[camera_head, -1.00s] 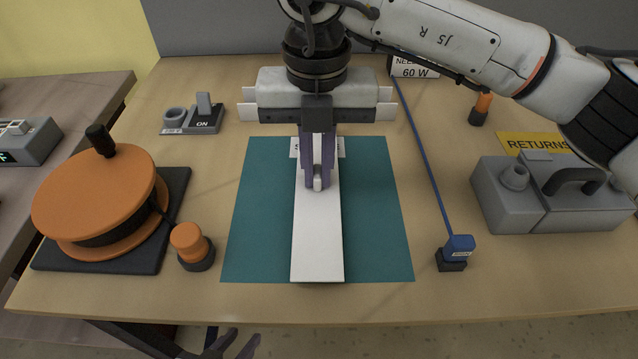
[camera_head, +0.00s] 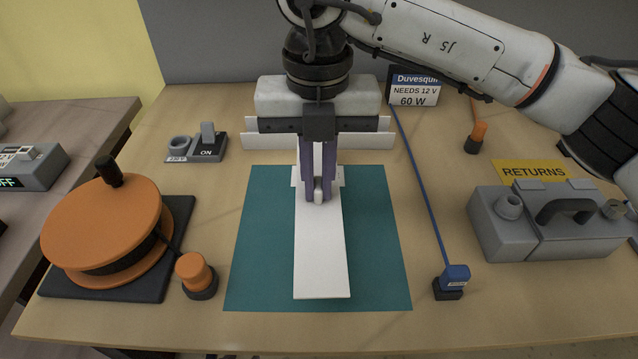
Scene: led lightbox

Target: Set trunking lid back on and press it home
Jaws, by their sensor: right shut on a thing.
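The trunking lid appears to be the long white strip (camera_head: 321,260) over the teal mat (camera_head: 380,260), pointing toward the front edge. My right gripper (camera_head: 318,198) points down and is shut on the strip near its back end. I cannot tell how far the strip is above the mat. A white horizontal piece (camera_head: 262,140) shows on both sides behind the gripper; it may be the trunking, but the gripper hides its middle. My left gripper is not in view.
An orange reel (camera_head: 100,225) and an orange-topped knob (camera_head: 194,270) stand at left, with a switch (camera_head: 208,143) behind. At right are a blue-topped block (camera_head: 455,277) with a blue line (camera_head: 420,185), and a grey case (camera_head: 550,225). A sign (camera_head: 413,90) stands at the back.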

